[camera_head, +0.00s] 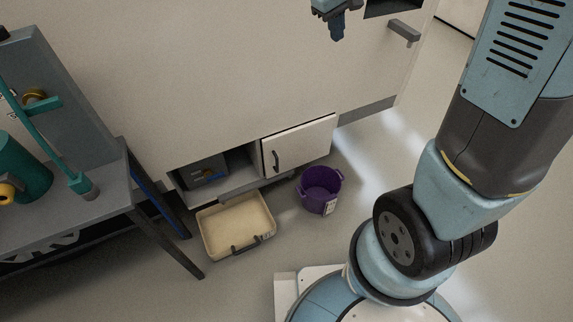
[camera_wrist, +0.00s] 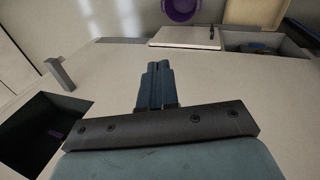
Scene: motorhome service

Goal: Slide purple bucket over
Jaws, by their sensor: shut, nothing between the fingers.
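A purple bucket (camera_head: 320,189) with side handles and a white label stands upright on the floor, in front of the white locker door (camera_head: 297,146) and right of a beige tray. It also shows at the top of the wrist view (camera_wrist: 182,8), partly cut off by the frame edge. My gripper (camera_head: 337,36) is at the top of the head view, high up by the motorhome wall and well apart from the bucket. In the wrist view its fingers (camera_wrist: 157,70) are together and empty.
The beige tray (camera_head: 204,219) lies on the floor below an open locker (camera_head: 232,171) holding a grey box. A workbench (camera_head: 95,200) with a teal cylinder stands at left. A grey handle (camera_head: 404,33) sticks out of the wall. Floor right of the bucket is clear.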

